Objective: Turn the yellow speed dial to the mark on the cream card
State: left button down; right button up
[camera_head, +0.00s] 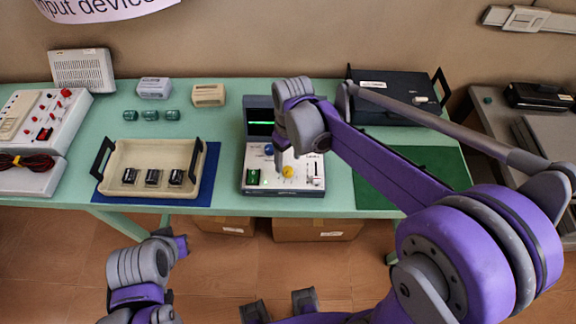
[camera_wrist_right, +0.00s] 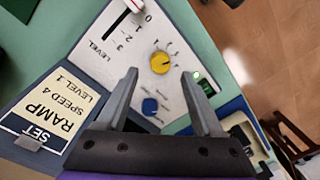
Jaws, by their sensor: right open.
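The yellow speed dial (camera_head: 288,171) is on the sloped white panel of a small device (camera_head: 270,188) at the table's front edge. In the right wrist view the yellow dial (camera_wrist_right: 160,63) sits just beyond the fingertips, with small scale marks around it that are too small to read. My right gripper (camera_wrist_right: 159,77) is open and empty; its fingers point at the panel, apart from the dial. The cream card (camera_wrist_right: 48,112) reads SET, RAMP, SPEED 4, LEVEL 1; I cannot make it out in the head view.
Beside the dial are a blue knob (camera_wrist_right: 150,106), a lit green switch (camera_wrist_right: 205,84) and a level slider (camera_wrist_right: 136,5). A cream tray (camera_head: 195,152) with black-handled ends stands left; a black case (camera_head: 400,106) stands behind right. My right arm crosses above the green mat (camera_head: 440,165).

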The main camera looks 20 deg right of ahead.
aim_at(288, 169)
jog(key=shift+a+f, duration=0.1)
jog(key=shift+f, duration=1.95)
grip_shut()
